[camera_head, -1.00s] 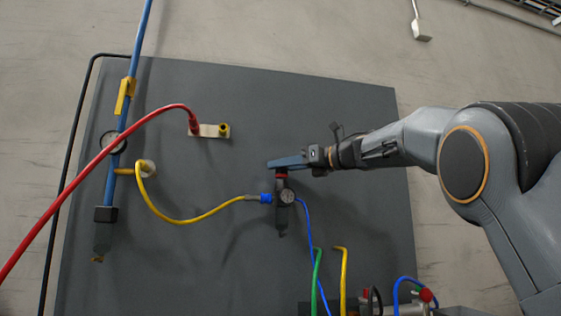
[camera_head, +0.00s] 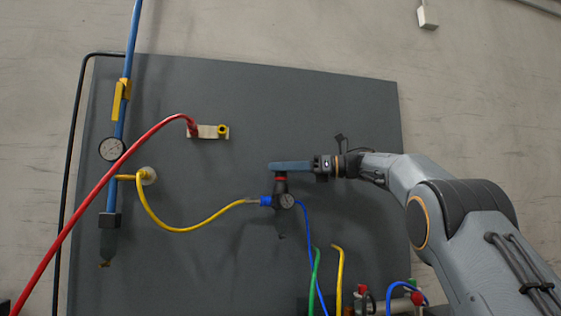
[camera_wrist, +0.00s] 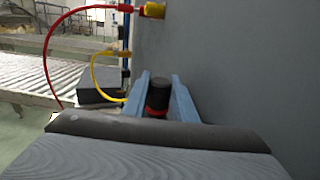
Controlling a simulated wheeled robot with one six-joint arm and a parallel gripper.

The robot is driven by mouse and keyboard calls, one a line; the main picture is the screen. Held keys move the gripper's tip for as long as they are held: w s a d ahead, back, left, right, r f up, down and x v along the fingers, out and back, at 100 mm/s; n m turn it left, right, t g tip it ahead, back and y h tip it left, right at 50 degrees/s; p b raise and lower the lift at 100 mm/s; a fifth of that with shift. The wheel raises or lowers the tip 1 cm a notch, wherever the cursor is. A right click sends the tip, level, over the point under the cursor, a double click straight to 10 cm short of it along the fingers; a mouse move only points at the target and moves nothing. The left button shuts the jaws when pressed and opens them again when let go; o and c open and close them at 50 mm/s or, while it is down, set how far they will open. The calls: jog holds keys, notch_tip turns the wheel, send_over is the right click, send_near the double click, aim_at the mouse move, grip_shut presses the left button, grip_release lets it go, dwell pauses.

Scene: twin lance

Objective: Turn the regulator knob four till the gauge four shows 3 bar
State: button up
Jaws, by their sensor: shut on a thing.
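The regulator is a dark upright body (camera_head: 282,204) on the grey panel, with a black knob (camera_wrist: 158,96) on top and a red ring below the knob. A small round gauge (camera_head: 287,201) sits on its front; its needle is too small to read. My gripper (camera_head: 275,168) reaches in from the right at the top of the regulator. In the wrist view, its two blue fingers (camera_wrist: 160,90) stand on either side of the knob, shut on it. In the head view the fingers mostly hide the knob.
A yellow hose (camera_head: 200,226) joins the regulator from the left through a blue fitting, and a blue hose (camera_head: 306,235) leaves on the right. A larger gauge (camera_head: 112,149) sits on the blue pipe, crossed nearby by a red hose (camera_head: 100,180). Fittings stand at the lower right.

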jog(key=shift+w+a+r+n+g+p, duration=0.1)
jog(key=shift+r+n+g+p, duration=0.3)
jog(key=shift+p, duration=2)
jog(key=shift+r+n+g+p, duration=0.1)
jog(key=shift+n+g+p, duration=0.5)
jog(key=shift+p, duration=1.8)
